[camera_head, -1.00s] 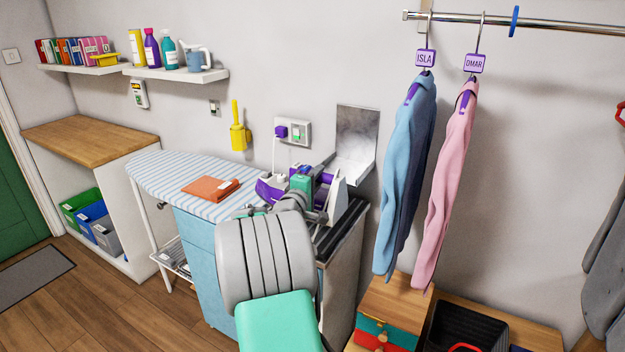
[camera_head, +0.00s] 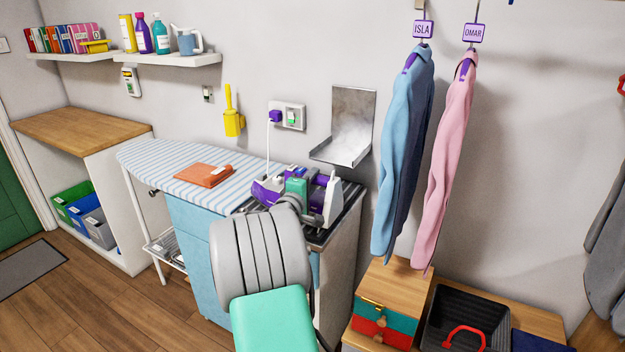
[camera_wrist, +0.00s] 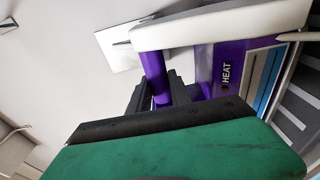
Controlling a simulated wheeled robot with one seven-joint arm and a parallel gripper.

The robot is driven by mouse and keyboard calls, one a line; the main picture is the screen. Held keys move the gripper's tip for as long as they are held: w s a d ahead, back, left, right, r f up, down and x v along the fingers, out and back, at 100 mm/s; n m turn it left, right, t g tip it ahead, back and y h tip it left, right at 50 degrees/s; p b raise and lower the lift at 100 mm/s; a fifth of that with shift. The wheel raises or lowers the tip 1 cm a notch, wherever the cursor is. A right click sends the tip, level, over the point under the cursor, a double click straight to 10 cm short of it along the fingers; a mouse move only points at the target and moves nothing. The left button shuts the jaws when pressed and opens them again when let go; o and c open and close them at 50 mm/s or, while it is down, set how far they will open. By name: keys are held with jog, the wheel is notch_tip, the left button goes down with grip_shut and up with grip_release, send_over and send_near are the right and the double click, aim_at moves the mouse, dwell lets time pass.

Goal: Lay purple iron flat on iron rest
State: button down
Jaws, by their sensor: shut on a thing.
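The purple and white iron (camera_head: 332,204) is above the right end of the striped ironing board. My gripper (camera_head: 298,186) is shut on its purple handle bar. In the wrist view my gripper (camera_wrist: 160,92) has dark fingers on either side of this bar, and the iron's purple body (camera_wrist: 230,75) carries the word HEAT. The iron rest appears to be the dark ridged surface (camera_head: 317,237) at the board's right end, under the iron. It also shows at the right of the wrist view (camera_wrist: 293,105). My arm hides much of both; I cannot tell whether they touch.
A folded orange cloth (camera_head: 204,175) lies on the ironing board (camera_head: 160,165). A metal wall bracket (camera_head: 352,110) is behind the iron. A white cord runs down from the purple plug (camera_head: 275,116). Blue (camera_head: 402,150) and pink (camera_head: 452,150) garments hang to the right.

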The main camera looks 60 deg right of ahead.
jog(key=shift+f+b, duration=0.3)
jog(key=shift+b, duration=0.2)
